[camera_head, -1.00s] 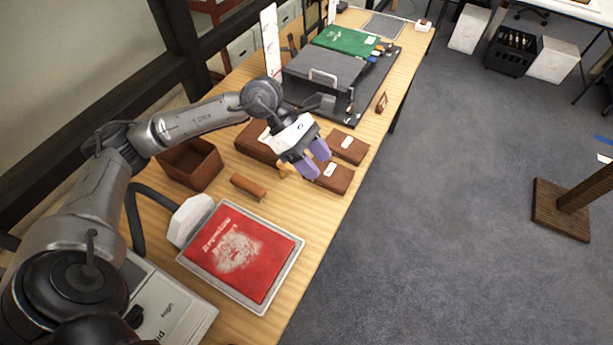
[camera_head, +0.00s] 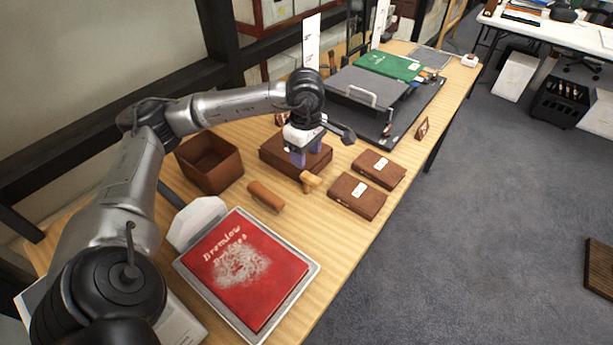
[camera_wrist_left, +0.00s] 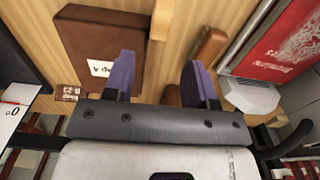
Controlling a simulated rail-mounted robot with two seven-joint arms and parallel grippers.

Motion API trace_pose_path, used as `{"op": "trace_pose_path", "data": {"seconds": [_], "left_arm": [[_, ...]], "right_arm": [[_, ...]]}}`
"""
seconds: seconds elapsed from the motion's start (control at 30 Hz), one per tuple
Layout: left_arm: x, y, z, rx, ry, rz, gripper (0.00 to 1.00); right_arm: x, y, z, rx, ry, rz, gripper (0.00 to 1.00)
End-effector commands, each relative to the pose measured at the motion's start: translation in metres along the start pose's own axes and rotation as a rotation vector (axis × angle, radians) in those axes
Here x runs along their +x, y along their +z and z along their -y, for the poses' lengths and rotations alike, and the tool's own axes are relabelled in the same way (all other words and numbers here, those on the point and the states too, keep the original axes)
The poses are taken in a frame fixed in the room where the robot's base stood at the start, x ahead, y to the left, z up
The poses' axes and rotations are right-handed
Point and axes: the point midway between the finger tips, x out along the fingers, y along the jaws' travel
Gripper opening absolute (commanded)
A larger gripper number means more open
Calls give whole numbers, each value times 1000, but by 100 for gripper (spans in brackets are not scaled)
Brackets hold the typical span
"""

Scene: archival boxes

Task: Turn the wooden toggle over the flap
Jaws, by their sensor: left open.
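A brown box (camera_head: 278,153) lies on the wooden table, partly hidden behind my left gripper (camera_head: 307,159). A light wooden toggle (camera_head: 311,181) sticks out at the box's near edge. The gripper's two purple fingers point down over the box, apart and empty, just behind the toggle in the picture. In the left wrist view the box (camera_wrist_left: 100,38) carries a white label, and the toggle (camera_wrist_left: 162,18) shows at its right side, beyond the open fingers (camera_wrist_left: 160,80). I cannot make out the flap. My right gripper is not in view.
Two small labelled brown boxes (camera_head: 357,195) (camera_head: 379,169) lie to the right. A brown roll (camera_head: 266,196), an open brown box (camera_head: 228,173) and a red book (camera_head: 246,265) on a grey tray are to the left and front. A dark tray (camera_head: 415,113) stands behind.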

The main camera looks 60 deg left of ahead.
Motion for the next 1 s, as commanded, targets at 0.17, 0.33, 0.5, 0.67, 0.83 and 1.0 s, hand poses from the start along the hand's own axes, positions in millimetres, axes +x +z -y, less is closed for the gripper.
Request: {"op": "trace_pose_path", "data": {"seconds": [0.17,0.33,0.5,0.67,0.83,1.0], "left_arm": [[35,0,0,0,-3,-1,51],[55,0,0,0,-1,1,51],[67,0,0,0,-1,1,51],[71,0,0,0,0,2,51],[71,0,0,0,0,2,51],[71,1,0,0,0,2,44]], "right_arm": [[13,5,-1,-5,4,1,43],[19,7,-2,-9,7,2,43],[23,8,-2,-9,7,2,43],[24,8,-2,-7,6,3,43],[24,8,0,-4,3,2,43],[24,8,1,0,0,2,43]]}}
